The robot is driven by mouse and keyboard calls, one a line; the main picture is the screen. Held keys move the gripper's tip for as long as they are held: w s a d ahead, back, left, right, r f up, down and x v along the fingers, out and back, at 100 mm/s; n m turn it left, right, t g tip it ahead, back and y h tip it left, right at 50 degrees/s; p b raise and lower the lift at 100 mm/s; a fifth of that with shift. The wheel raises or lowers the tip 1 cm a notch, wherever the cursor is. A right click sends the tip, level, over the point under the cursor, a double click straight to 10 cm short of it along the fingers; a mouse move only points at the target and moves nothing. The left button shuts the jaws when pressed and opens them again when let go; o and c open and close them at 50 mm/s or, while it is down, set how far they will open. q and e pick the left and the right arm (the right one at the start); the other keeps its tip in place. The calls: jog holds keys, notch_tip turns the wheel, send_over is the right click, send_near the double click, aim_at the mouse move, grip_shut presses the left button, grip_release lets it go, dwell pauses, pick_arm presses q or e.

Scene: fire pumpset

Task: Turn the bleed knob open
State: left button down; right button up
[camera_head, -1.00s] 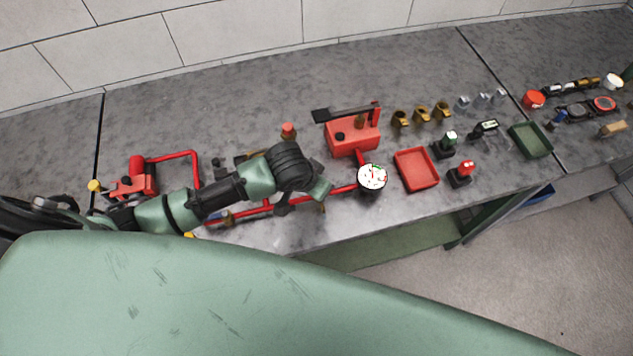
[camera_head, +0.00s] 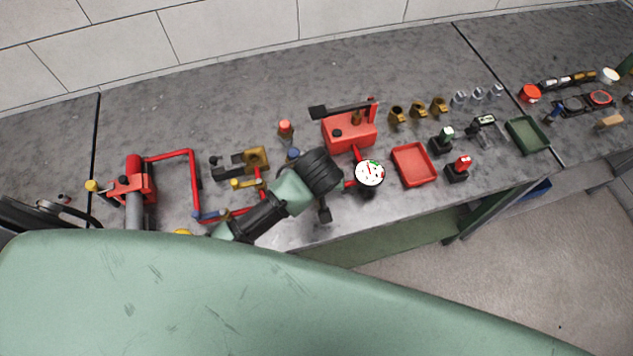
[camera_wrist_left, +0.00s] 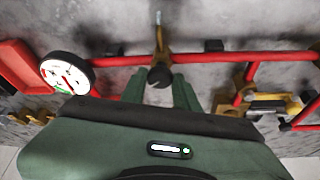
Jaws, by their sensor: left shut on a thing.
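The bleed knob (camera_wrist_left: 160,77) is a small black round knob on a brass fitting (camera_wrist_left: 160,45) on the red pipe, seen in the left wrist view. My left gripper (camera_wrist_left: 158,86) has its two green fingers on either side of the knob and is shut on it. In the head view my left wrist (camera_head: 318,172) covers this part of the pipe, so the knob and fingers are hidden there. My right gripper is not in view.
A white gauge (camera_head: 369,173) is close beside my left wrist, also in the wrist view (camera_wrist_left: 67,73). A red pump box (camera_head: 348,133) stands behind. Brass valve parts (camera_head: 256,157) are to the left. A red tray (camera_head: 414,166) is to the right.

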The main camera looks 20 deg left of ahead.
pick_arm(q)
jog(key=shift+w+r, duration=0.1)
dwell(0.3)
jog(key=c, duration=1.1)
grip_release()
jog(key=shift+o, duration=0.2)
jog(key=b+v, duration=0.1)
jog(key=v, duration=0.6)
jog(key=shift+r, duration=0.3)
jog(key=shift+s+d, duration=0.1)
jog(key=shift+s, duration=0.15)
